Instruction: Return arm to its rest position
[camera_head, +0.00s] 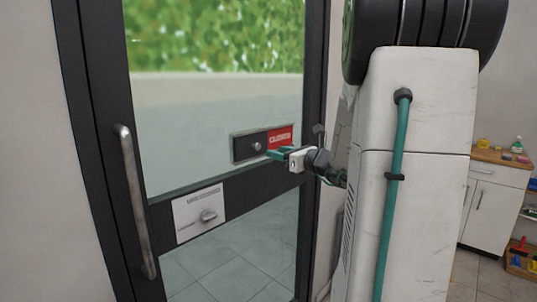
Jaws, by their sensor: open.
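My gripper (277,153) shows in the head view at the end of my arm, which reaches out from behind my white column. Its teal fingers point left toward a glass door with a dark frame (92,130). They are in front of a dark plate (250,147) with a round knob and a red label. I cannot tell whether the fingertips touch the plate. The gripper is open and nothing shows between its fingers. Part of my arm is hidden behind my column.
A white cabinet (494,203) with a wooden top (490,155) and small items stands at far right. A tiled floor shows through the glass.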

